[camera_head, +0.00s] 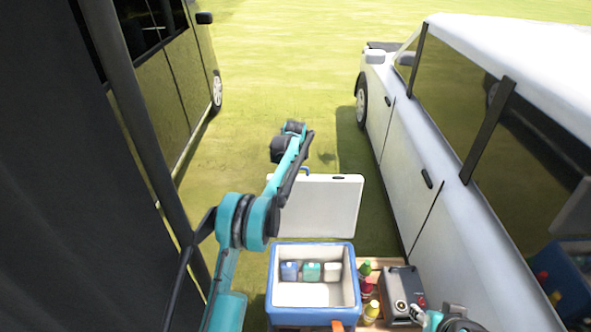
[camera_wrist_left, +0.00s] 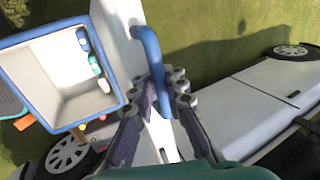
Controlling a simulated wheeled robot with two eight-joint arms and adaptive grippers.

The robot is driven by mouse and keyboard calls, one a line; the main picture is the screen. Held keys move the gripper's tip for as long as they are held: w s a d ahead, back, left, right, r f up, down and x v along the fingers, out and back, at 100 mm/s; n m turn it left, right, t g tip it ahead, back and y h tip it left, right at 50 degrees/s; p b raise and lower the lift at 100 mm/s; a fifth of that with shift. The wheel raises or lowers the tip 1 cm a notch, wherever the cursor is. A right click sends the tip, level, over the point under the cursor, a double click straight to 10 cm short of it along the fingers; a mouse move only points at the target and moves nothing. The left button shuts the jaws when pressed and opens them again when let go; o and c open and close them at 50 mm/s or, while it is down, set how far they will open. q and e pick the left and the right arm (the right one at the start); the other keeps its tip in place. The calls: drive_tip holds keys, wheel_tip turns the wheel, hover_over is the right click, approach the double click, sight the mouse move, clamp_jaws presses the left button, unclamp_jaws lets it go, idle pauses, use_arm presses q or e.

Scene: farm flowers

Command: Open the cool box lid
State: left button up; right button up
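The cool box (camera_head: 313,247) is blue with a white inside and stands open at the bottom middle of the head view. Its white lid (camera_head: 330,205) stands upright at the far side of the box. In the left wrist view the blue lid handle (camera_wrist_left: 152,62) runs between the fingers of my left gripper (camera_wrist_left: 168,85), which look closed around it. The open box (camera_wrist_left: 45,38) shows at the left there. My right gripper (camera_head: 416,318) is at the bottom right edge of the head view, mostly cut off.
Several small blue, teal and white items sit inside the box. Right of it, green (camera_head: 364,269), red (camera_head: 367,288) and yellow (camera_head: 371,311) bottles and a grey case (camera_head: 400,290) stand on a wooden surface. A white vehicle (camera_head: 440,190) stands close on the right. Grass lies beyond.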

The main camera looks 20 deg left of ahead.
use_arm(q)
drive_tip(key=shift+s+r, duration=0.1)
drive_tip(key=shift+r, duration=0.05)
drive_tip(key=v, duration=1.2)
drive_tip(key=s+d+r+n+t+b, duration=0.1)
drive_tip(key=s+d+n+b, duration=0.2)
drive_tip(key=s, duration=0.8)
drive_tip(key=s+d+r+n+b, duration=0.2)
drive_tip(key=s+n+b, duration=0.15)
drive_tip(key=s, duration=0.65)
drive_tip(key=s+d+f+n+t+b, duration=0.1)
drive_tip(key=s+f+n, duration=0.3)
drive_tip(key=s+f, duration=0.4)
drive_tip(key=s+d+f+n+h+b, duration=0.1)
drive_tip(key=s+f+n+b, duration=0.3)
drive_tip(key=s+f, duration=0.4)
drive_tip(key=s+d, duration=0.1)
drive_tip(key=s, duration=0.6)
drive_tip(key=shift+s+t, duration=0.35)
drive_tip(key=shift+t, duration=0.05)
